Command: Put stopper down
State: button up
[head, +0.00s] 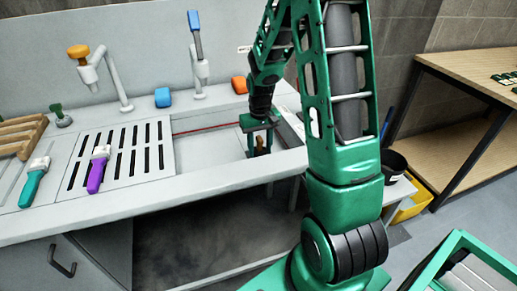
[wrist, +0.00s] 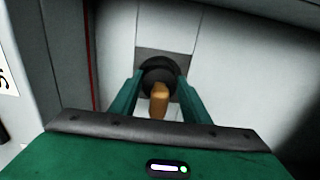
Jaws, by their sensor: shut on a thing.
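The stopper has a dark round base and an orange-brown handle (wrist: 159,99). In the wrist view its handle stands between the green fingers of my gripper (wrist: 158,100), which are shut on it. In the head view my gripper (head: 260,140) reaches down inside the sink basin (head: 208,150), near its right end, and the stopper (head: 261,147) shows small between the fingers. A dark grey square patch (wrist: 165,63) lies on the basin floor beyond and under the stopper. I cannot tell whether the stopper's base touches the floor.
The basin's front rim (head: 230,172) and right wall stand close around my gripper. A slotted drainboard (head: 118,152) with a purple brush (head: 97,172) lies to the left, beside a teal brush (head: 35,182). Faucets, a blue block (head: 162,97) and an orange block (head: 240,84) stand behind.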

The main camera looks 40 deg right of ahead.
jog(key=shift+f, duration=0.5)
jog(key=o, duration=1)
jog(key=shift+s, duration=0.1)
jog(key=shift+o, duration=0.2)
jog(key=shift+a+f, duration=0.1)
jog(key=shift+a, duration=0.15)
jog(key=r, duration=1.3)
jog(key=shift+d, duration=0.2)
jog(key=shift+m, duration=0.8)
jog(key=s+r, duration=0.2)
jog(key=s, duration=0.3)
jog(key=s+r, duration=0.2)
jog(key=s, duration=0.2)
jog(key=s+r, duration=0.1)
jog(key=s, duration=0.4)
jog(key=shift+s+a+r, duration=0.1)
jog(key=shift+s+r, duration=0.2)
jog(key=shift+r, duration=0.1)
jog(key=s+a+m, duration=0.1)
jog(key=s+a, duration=0.1)
jog(key=s, duration=1.1)
jog(key=shift+s+a+f+m, duration=0.15)
jog(key=shift+s+f+m, duration=0.05)
jog(key=shift+f+m, duration=0.1)
